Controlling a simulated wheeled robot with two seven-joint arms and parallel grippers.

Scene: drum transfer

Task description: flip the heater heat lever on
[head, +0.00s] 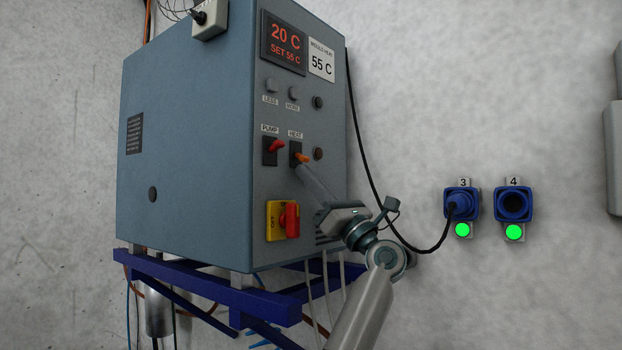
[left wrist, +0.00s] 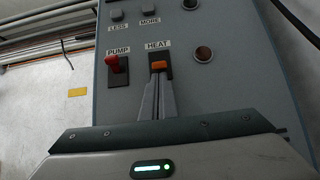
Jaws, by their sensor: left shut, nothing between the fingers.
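The heater (head: 185,150) is a blue-grey box with a front control panel. The orange heat lever (head: 302,157) sits on a black plate under the label HEAT; in the head view it sticks outward and slightly down. It also shows in the left wrist view (left wrist: 159,65). My left gripper (head: 304,169) is shut and empty, its fingers pointing up at the heat lever from just below. In the left wrist view its fingertips (left wrist: 158,80) are right under the orange lever; I cannot tell whether they touch it. My right gripper is not in view.
The red pump lever (head: 277,145) is close on the left of the heat lever. A yellow-and-red rotary switch (head: 283,220) is below. The display (head: 284,43) reads 20 C, SET 55 C. A black cable runs to wall socket 3 (head: 461,204); socket 4 (head: 514,205) is empty.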

